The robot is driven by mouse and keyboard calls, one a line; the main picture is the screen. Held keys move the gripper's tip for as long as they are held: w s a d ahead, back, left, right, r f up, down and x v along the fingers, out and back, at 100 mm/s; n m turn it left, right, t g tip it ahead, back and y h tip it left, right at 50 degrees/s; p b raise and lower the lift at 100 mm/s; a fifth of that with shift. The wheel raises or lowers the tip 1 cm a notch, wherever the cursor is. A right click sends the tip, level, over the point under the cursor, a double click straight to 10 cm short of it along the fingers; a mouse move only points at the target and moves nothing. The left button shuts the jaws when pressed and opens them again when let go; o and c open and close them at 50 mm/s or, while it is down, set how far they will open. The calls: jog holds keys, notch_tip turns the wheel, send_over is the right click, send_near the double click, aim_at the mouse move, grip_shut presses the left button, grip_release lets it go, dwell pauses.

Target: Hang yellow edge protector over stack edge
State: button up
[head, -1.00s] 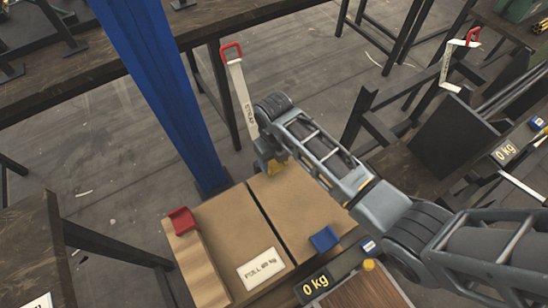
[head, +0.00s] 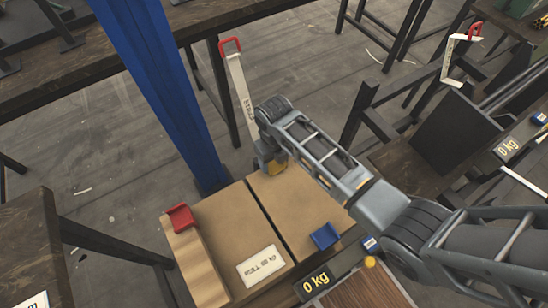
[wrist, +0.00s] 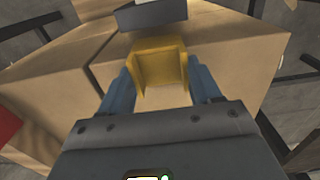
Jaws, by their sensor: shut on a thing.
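The yellow edge protector (wrist: 160,62) is between the blue fingers of my gripper (wrist: 158,90) in the wrist view, which are shut on it. In the head view my gripper (head: 272,165) is over the far edge of the cardboard stack (head: 290,205). Only a little yellow of the protector (head: 278,163) shows there; the wrist hides the rest. I cannot tell whether it touches the stack. A red protector (head: 180,217) sits on the stack's left edge, and a blue protector (head: 325,237) sits on its front right edge.
A blue column (head: 165,95) stands behind the stack on the left. A white strap holder with a red handle (head: 237,85) rises just behind my gripper. A paper label (head: 262,265) lies on the stack's top, and a "0 kg" display (head: 315,281) is in front.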

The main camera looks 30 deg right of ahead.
dwell(0.3)
jog(key=o, duration=1.1)
notch_tip(320, 180, up, 8)
jog(key=shift+f+p, duration=0.15)
jog(key=shift+p, duration=0.25)
jog(key=shift+s, duration=0.1)
